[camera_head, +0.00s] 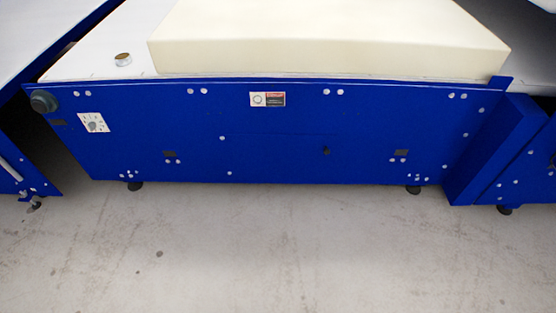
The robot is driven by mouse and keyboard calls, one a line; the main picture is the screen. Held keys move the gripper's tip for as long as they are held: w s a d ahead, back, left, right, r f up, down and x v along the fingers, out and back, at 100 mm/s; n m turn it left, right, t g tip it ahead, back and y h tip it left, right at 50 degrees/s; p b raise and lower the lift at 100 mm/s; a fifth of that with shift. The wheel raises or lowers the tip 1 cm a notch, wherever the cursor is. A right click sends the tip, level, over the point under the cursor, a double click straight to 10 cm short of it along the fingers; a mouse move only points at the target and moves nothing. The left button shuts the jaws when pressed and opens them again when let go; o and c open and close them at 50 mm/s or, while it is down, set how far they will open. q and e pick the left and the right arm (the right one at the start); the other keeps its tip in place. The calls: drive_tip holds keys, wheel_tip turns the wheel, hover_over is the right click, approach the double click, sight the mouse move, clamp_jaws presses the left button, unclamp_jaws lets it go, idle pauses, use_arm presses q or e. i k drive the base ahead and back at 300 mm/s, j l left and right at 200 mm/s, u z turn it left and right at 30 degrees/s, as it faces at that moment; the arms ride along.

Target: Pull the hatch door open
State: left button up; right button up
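The front of the blue machine (190,125) faces me. A faint seam in its lower middle outlines a flat panel that looks like the hatch door (275,158). The panel appears flush with the blue front, so it looks closed. A small dark knob or latch (326,151) sits toward the panel's right side. Small light hinge-like fittings (222,138) show along the left edge of the panel. Neither of my grippers is in view.
A large cream foam block (320,55) lies on the machine's white top. A small round metal-rimmed item (123,59) stands left of it. A blue post (495,150) juts out at the right. The grey concrete floor (270,250) in front is clear.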

sight(268, 155)
drive_tip(key=i+l, duration=0.2)
drive_tip(key=l, duration=0.15)
drive_tip(key=i+l, duration=0.15)
drive_tip(key=l, duration=0.2)
drive_tip(key=i+l, duration=0.2)
drive_tip(key=l, duration=0.15)
